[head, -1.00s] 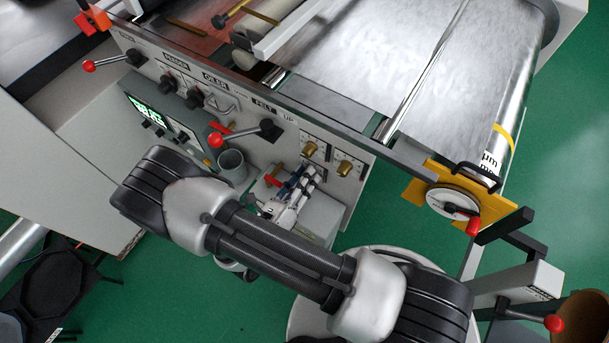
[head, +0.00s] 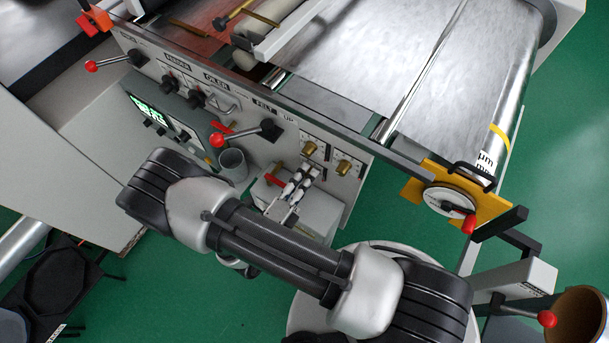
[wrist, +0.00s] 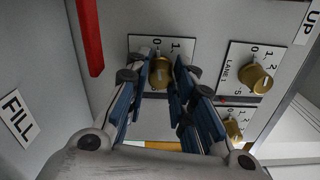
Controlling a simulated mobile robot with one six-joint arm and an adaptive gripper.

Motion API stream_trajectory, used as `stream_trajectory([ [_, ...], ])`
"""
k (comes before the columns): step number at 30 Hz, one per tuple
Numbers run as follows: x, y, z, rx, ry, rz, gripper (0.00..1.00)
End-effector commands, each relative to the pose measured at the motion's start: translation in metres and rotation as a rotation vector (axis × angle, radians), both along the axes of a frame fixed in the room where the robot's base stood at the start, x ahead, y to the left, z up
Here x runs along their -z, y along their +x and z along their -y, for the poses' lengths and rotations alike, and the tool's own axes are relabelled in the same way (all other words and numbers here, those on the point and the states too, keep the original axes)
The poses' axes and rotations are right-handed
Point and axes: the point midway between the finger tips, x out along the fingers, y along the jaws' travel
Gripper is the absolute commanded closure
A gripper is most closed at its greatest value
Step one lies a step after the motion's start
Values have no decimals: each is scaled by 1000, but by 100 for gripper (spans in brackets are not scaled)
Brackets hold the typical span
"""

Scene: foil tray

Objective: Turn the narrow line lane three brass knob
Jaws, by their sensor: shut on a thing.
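In the wrist view, a brass knob (wrist: 161,72) stands on a small white dial plate with 0 and 1 marks. My gripper (wrist: 164,70) is shut on this knob, a finger on each side. The plate's lower part and any lane label are hidden behind the fingers. A second brass knob (wrist: 256,78) sits on a plate marked LANE 1 to the right, with another brass knob (wrist: 235,129) below it. In the head view, my gripper (head: 306,170) reaches the panel below two visible brass knobs (head: 309,149) (head: 343,167); its contact is hidden there.
A red bar (wrist: 88,36) and a FILL label (wrist: 17,116) lie left of the gripper in the wrist view. In the head view, a grey cup (head: 232,164) and a red-ended lever (head: 218,140) stand left. A yellow-mounted handwheel (head: 446,201) is at right.

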Motion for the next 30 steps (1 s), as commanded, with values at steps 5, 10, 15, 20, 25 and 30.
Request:
stream_trajectory([
  [5,0,0,0,1,-13,-11,100],
  [10,0,0,0,1,-14,-13,100],
  [15,0,0,0,1,-13,-12,100],
  [20,0,0,0,1,-13,-12,67],
  [25,0,0,0,1,-13,-11,56],
  [30,0,0,0,0,-13,-10,56],
])
